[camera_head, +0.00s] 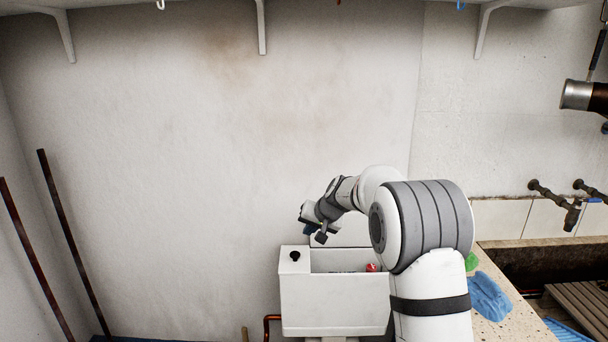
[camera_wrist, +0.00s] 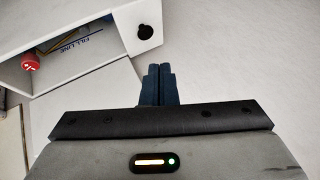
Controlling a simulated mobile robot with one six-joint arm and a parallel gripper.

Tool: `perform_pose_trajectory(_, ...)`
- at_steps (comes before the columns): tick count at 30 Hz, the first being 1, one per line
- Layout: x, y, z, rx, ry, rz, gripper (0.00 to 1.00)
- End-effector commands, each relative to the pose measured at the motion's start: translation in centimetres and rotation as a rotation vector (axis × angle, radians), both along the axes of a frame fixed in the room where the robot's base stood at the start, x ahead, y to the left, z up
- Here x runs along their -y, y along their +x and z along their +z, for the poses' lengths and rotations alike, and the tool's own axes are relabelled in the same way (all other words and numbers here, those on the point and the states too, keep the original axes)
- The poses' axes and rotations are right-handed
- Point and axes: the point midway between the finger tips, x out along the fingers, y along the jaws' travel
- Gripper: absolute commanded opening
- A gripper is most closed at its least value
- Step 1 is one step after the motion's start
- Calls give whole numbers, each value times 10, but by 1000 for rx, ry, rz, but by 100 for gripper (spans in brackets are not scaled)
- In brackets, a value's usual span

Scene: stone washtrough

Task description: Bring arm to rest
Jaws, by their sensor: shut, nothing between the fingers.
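My gripper (camera_wrist: 158,84) shows in the wrist view with its two dark fingers pressed together and nothing between them. In the head view my gripper (camera_head: 308,230) is small and partly hidden by the wrist, above the left part of a white open box (camera_head: 335,312). My arm is bent, reaching up from the lower right and over to the left. The white box also shows in the wrist view (camera_wrist: 98,58), at the upper left, with the fingertips apart from its black knob.
The box has a black knob (camera_head: 295,255) and holds a red item (camera_head: 371,267). To the right, a speckled counter (camera_head: 515,322) carries a blue cloth (camera_head: 489,298) beside the trough (camera_head: 535,265). Taps (camera_head: 572,214) stick out from the wall.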

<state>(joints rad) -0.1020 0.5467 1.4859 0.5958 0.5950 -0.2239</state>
Motion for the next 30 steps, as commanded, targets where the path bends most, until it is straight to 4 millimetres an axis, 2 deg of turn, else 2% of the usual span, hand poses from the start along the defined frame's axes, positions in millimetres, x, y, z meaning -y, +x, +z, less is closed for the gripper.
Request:
perform_pose_trajectory(1,9,-24,15,-12,-19,6,0)
perform_pose_trajectory(6,35,-102,42,-66,-95,28,0)
perform_pose_trajectory(13,72,-218,59,-143,-200,44,0)
perform_pose_trajectory(17,91,-285,57,-188,-263,47,0)
perform_pose_trajectory(21,111,-355,47,-235,-331,46,0)
perform_pose_trajectory(24,122,-395,37,-264,-371,44,0)
perform_pose_trajectory(27,130,-423,28,-285,-402,41,0)
perform_pose_trajectory(30,134,-439,23,-297,-419,39,0)
